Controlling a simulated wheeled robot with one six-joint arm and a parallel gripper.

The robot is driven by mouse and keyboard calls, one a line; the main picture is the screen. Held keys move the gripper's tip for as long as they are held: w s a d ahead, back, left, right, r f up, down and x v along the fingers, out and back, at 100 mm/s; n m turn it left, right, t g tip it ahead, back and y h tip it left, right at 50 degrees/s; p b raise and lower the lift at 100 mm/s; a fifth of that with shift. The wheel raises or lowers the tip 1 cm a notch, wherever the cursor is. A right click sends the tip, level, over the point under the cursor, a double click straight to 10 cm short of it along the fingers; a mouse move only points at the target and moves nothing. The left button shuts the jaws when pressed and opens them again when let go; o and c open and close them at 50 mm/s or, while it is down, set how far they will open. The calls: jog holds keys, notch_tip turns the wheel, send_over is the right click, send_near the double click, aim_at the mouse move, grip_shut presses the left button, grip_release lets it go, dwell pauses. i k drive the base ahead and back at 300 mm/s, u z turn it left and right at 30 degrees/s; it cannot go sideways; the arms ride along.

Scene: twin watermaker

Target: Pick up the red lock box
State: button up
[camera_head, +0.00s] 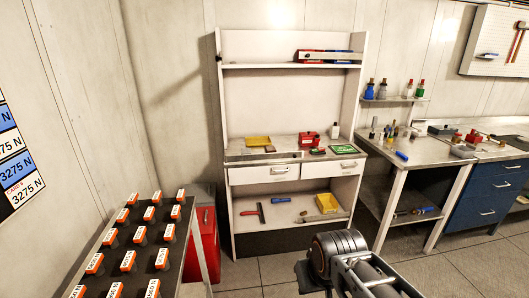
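A small red box (308,139) sits on the counter of the white shelf unit, right of the middle. It looks like the lock box, but it is too small to make out a lock. My arm (345,262) shows at the bottom, right of centre, as a dark and grey metal cylinder with a ringed end. It is well in front of the shelf unit and apart from the red box. I cannot make out gripper fingers on it.
The white shelf unit (241,225) also holds yellow trays, a green item and tools. A rack of orange-labelled blocks (186,222) stands at the left, beside a larger red case (207,240). A metal workbench (400,158) is at the right. The floor shows bare between them.

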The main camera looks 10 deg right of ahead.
aim_at(303, 141)
jog(key=z, duration=0.15)
jog(key=i, duration=1.7)
jog(key=z, duration=0.5)
jog(key=i, duration=1.25)
jog(key=z, duration=0.1)
